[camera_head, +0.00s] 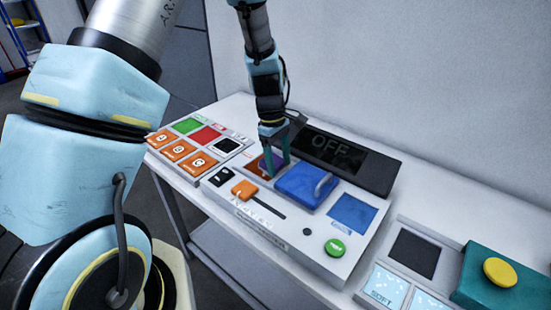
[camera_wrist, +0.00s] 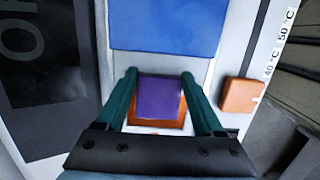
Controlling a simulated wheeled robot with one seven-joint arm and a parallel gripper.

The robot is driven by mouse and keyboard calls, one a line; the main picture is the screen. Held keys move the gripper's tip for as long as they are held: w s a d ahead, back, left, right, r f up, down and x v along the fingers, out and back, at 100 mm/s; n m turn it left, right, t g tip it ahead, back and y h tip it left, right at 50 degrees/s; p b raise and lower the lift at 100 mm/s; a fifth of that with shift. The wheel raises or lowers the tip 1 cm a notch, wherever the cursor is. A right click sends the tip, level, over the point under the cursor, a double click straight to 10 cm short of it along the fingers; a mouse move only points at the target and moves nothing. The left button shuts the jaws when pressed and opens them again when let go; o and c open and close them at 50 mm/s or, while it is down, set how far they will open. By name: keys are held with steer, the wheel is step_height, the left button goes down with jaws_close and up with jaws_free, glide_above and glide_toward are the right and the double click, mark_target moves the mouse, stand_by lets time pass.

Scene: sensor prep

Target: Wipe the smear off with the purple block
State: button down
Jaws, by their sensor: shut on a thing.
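My gripper (camera_head: 276,152) is down at the panel's back left, beside the blue lid. In the wrist view its two green fingers (camera_wrist: 160,78) are shut on the purple block (camera_wrist: 160,98), one on each side. The block also shows partly between the fingers in the head view (camera_head: 271,163). It is over an orange-brown square (camera_head: 256,168), whose orange border shows around the block in the wrist view (camera_wrist: 183,117). I cannot tell if the block touches that square. I cannot make out a smear; the block and fingers hide part of the square.
A blue lid (camera_head: 300,187) with a grey handle is right of the gripper. The dark OFF display (camera_head: 345,157) stands behind. An orange slider knob (camera_head: 244,188), a blue window (camera_head: 352,213) and a green button (camera_head: 334,247) are nearby. Lettered orange buttons (camera_head: 178,150) lie left.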

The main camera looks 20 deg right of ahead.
steer(key=shift+s+f, duration=0.1)
steer(key=shift+s, duration=0.3)
steer(key=shift+w+a, duration=0.4)
steer(key=shift+w, duration=0.45)
steer(key=shift+w+a, duration=0.4)
steer(key=shift+w, duration=0.4)
steer(key=shift+w+a+p, duration=0.15)
steer(key=shift+w+a, duration=0.35)
steer(key=shift+w, duration=0.35)
steer(key=shift+w+a+p, duration=0.15)
steer(key=shift+w+a, duration=0.35)
steer(key=shift+w, duration=0.35)
steer(key=shift+s+d+r+p, duration=0.1)
steer(key=shift+s+d+p, duration=0.3)
steer(key=shift+s, duration=0.35)
steer(key=shift+s+d+r+p, duration=0.15)
steer(key=shift+s+d, duration=0.3)
steer(key=shift+s, duration=0.25)
steer(key=shift+s+d+f, duration=0.1)
steer(key=shift+s+d, duration=0.25)
steer(key=shift+s, duration=0.25)
steer(key=shift+s+d+f, duration=0.1)
steer(key=shift+s+d, duration=0.25)
steer(key=shift+s, duration=0.3)
steer(key=shift+s+d, duration=0.35)
steer(key=shift+s, duration=0.25)
